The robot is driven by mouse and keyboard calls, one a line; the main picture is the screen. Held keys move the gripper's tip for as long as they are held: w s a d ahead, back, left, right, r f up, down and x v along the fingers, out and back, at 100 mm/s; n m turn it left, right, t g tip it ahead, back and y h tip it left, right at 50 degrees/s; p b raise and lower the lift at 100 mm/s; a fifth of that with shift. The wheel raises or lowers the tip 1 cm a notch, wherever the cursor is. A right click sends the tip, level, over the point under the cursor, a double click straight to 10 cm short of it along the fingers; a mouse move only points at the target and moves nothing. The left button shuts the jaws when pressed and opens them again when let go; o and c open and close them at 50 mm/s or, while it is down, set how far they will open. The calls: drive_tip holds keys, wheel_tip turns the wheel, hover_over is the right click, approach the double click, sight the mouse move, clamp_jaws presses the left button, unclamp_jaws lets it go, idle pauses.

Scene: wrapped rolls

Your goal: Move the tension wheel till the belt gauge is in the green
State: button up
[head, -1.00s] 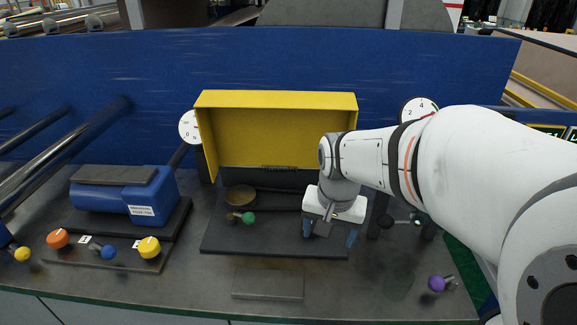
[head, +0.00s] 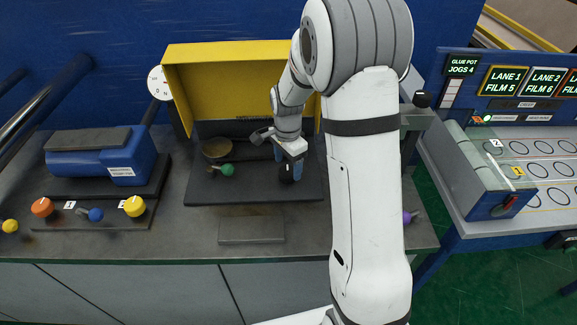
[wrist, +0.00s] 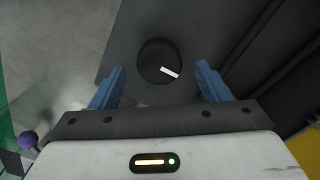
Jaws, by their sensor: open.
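In the wrist view, a round black knob (wrist: 160,62) with a white pointer mark stands on a dark plate. It looks like the wheel, but I see no label. My gripper (wrist: 161,70) is open, with one blue finger on each side of the knob and visible gaps between. In the head view my gripper (head: 288,163) hangs over the right part of the dark plate under the yellow hood. A white dial (head: 159,83) is partly covered by the hood's left edge. I cannot read its needle or see any green zone.
The yellow hood (head: 235,55) stands behind the plate (head: 240,192). A blue motor (head: 128,160) and orange, blue and yellow knobs are further left. A purple knob (head: 407,217) is right.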

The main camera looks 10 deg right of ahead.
drive_tip(key=shift+f, duration=1.15)
drive_tip(key=c, duration=1)
drive_tip(key=shift+n, duration=0.4)
